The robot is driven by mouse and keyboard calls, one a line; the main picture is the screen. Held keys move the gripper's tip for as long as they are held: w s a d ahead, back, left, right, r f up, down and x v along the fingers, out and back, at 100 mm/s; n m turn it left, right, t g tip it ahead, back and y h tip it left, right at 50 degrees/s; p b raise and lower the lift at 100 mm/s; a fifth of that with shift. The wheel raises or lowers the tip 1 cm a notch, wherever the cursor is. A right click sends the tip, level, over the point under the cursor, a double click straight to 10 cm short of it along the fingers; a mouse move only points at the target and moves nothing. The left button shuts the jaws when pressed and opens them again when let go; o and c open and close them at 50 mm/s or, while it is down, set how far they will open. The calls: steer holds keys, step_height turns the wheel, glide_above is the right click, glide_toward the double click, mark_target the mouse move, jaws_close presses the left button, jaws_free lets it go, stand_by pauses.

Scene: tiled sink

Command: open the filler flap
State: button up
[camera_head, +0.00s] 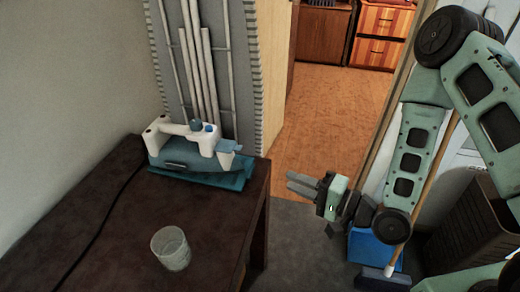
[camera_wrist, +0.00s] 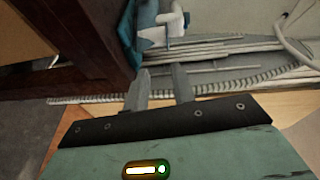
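A white and teal appliance (camera_head: 190,150), like a steam iron on a teal base, sits at the far right corner of the dark table in the head view. A small light-blue tab, possibly the filler flap (camera_head: 229,146), sticks out at its right end. Part of the appliance also shows at the top of the wrist view (camera_wrist: 163,31), cut off by the frame edge. My gripper (camera_head: 290,182) is to the right of the appliance, beyond the table edge and apart from it. Its two fingers (camera_wrist: 160,77) are parted with nothing between them.
A clear glass (camera_head: 171,248) stands on the dark table (camera_head: 95,235) near its front. A grey board with white pipes (camera_head: 200,60) stands behind the appliance. A blue box (camera_head: 372,250) and a broom are near my arm at right. Open floor lies beyond the doorway.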

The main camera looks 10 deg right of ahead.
steer(key=d+m+t, duration=0.1)
steer(key=b, duration=1.3)
glide_toward(229, 147)
steer(key=x, duration=0.3)
steer(key=w+x, duration=0.1)
steer(key=x, duration=0.1)
steer(key=shift+d+f, duration=0.15)
steer(key=shift+d, duration=0.1)
jaws_close()
